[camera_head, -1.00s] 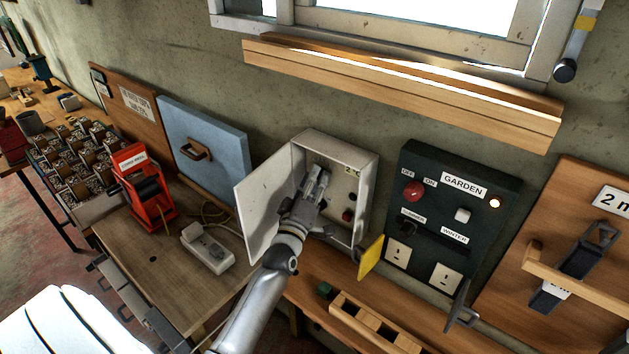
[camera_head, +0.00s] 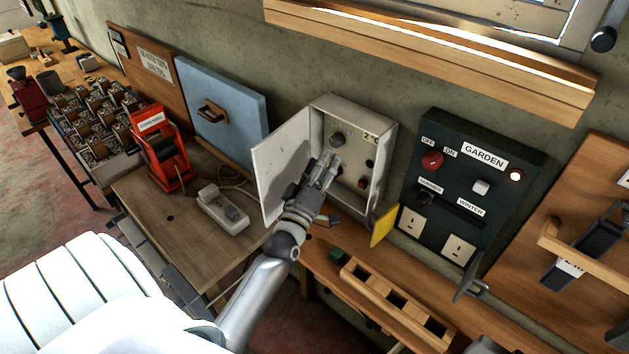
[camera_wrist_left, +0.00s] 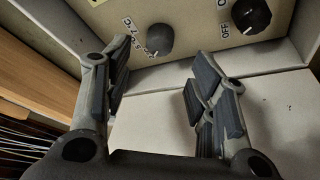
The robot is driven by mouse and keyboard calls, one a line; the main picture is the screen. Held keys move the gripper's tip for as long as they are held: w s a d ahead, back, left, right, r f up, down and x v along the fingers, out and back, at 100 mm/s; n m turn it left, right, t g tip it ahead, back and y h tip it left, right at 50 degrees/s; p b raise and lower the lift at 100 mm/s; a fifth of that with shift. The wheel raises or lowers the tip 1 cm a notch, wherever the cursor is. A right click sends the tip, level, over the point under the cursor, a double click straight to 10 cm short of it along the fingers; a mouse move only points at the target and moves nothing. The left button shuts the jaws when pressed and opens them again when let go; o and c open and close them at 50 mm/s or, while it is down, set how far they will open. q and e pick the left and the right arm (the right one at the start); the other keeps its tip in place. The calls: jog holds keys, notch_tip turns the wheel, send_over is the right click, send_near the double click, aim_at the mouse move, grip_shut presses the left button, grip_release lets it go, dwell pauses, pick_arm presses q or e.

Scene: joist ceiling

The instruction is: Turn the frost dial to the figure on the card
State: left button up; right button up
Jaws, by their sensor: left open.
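The frost dial is a grey round knob (camera_head: 337,140) at the upper left inside the open pale wall box (camera_head: 384,155). In the left wrist view the dial (camera_wrist_left: 159,38) has figures and a °C mark beside it; its exact setting is too small to read. The card (camera_head: 371,137), reading 2 °C, is at the box's upper right. My left gripper (camera_head: 330,160) is open and empty just below the dial, apart from it. In the left wrist view its fingers (camera_wrist_left: 150,68) are spread wide, with the dial beyond their tips.
A black OFF knob (camera_wrist_left: 250,15) is near the dial, and a red button (camera_head: 362,183) sits lower in the box. The box door (camera_head: 281,175) stands open at left. A yellow plate (camera_head: 384,226) and the dark GARDEN panel (camera_head: 480,150) are at right.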

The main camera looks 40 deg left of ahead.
pick_arm(q)
jog(key=v, duration=0.6)
jog(key=shift+r, duration=0.1)
dwell(0.3)
